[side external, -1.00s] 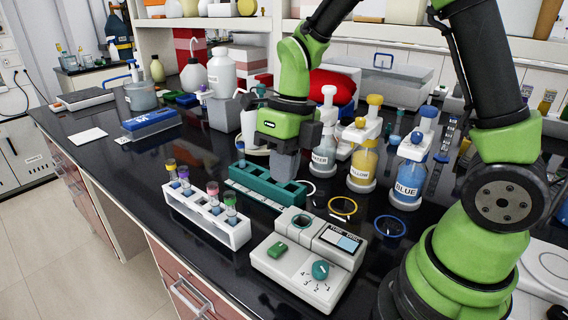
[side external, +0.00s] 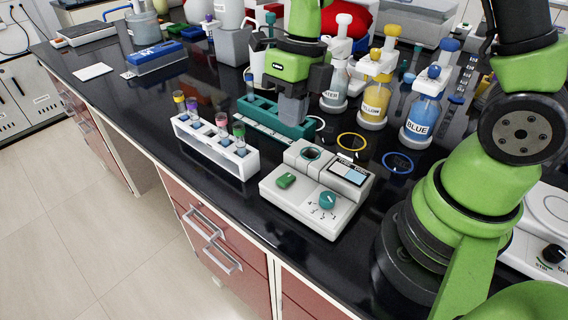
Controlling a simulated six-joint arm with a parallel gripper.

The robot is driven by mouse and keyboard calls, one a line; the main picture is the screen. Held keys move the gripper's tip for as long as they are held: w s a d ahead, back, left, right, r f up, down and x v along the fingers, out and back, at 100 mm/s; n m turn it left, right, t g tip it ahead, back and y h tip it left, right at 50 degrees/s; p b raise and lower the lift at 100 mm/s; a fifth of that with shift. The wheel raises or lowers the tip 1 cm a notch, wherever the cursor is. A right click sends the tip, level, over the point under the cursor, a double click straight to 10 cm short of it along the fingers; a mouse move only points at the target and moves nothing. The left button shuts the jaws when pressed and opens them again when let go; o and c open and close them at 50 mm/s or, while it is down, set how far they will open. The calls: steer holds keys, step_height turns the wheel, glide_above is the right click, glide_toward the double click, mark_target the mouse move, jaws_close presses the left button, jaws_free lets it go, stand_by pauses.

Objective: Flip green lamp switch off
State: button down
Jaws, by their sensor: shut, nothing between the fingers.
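A white device (side external: 318,200) sits near the front edge of the black bench. On its top left is a green rocker switch (side external: 286,180), which looks like the green switch of the task. A teal dial (side external: 327,200) with numbers is to its right. A small screen (side external: 347,172) and a round well (side external: 311,153) are at the back. I cannot tell which way the switch is tipped. My gripper (side external: 292,120) is shut and empty, pointing down behind the device, above the right end of a green rack, apart from the switch.
A white rack (side external: 217,150) with several capped tubes stands left of the device. The green rack (side external: 262,118) is behind. Yellow (side external: 374,100) and blue (side external: 421,115) bottles stand back right, with yellow (side external: 352,143) and blue (side external: 398,162) rings on the bench before them.

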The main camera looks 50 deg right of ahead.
mark_target(287, 176)
steer(key=f, duration=0.3)
steer(key=a+f, duration=0.1)
steer(key=f, duration=0.3)
steer(key=a+f, duration=0.1)
steer(key=f, duration=0.3)
steer(key=shift+a, duration=0.1)
steer(key=shift+f, duration=0.15)
steer(key=shift+d, duration=0.75)
steer(key=shift+r, duration=0.2)
